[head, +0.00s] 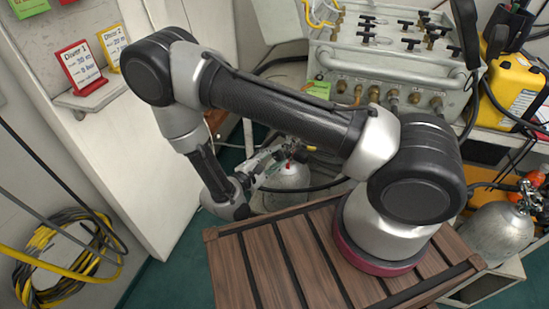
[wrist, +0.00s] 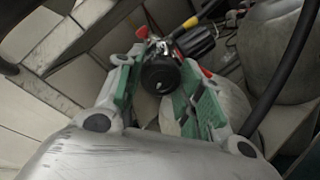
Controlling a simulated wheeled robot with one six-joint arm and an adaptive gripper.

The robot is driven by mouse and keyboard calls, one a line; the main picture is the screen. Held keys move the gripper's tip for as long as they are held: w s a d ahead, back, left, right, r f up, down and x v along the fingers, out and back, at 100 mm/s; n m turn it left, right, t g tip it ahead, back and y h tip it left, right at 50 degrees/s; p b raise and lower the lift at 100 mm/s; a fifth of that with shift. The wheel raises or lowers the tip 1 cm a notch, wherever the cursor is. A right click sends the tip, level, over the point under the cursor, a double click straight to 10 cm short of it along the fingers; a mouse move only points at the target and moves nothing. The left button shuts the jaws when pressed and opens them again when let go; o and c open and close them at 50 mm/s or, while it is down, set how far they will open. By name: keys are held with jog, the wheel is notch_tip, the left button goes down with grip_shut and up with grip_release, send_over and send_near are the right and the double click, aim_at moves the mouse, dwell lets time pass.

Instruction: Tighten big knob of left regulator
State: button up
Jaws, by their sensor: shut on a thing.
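The left regulator sits on top of a grey gas cylinder (head: 288,186) below the air panel in the head view. Its big round black knob (wrist: 160,76) faces the camera in the wrist view. My gripper (wrist: 159,68) is shut on this knob, with one green-padded finger on each side. In the head view my gripper (head: 270,160) reaches the cylinder top, and the knob is mostly hidden by the fingers. A second, ribbed black knob (wrist: 197,40) stands behind to the right in the wrist view.
A black hose (wrist: 284,70) curves down the right of the wrist view. The air panel (head: 385,60) with several valves stands above. Another cylinder (head: 497,236) is at right, beyond the slatted wooden top (head: 265,262). Coiled hoses (head: 62,250) hang at left.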

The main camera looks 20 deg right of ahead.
jog(key=m, duration=0.4)
jog(key=shift+a, duration=0.1)
jog(key=shift+m, duration=0.3)
dwell(0.4)
jog(key=o, duration=1)
jog(key=v, duration=0.7)
jog(key=shift+s+a, duration=0.15)
jog(key=shift+s, duration=0.1)
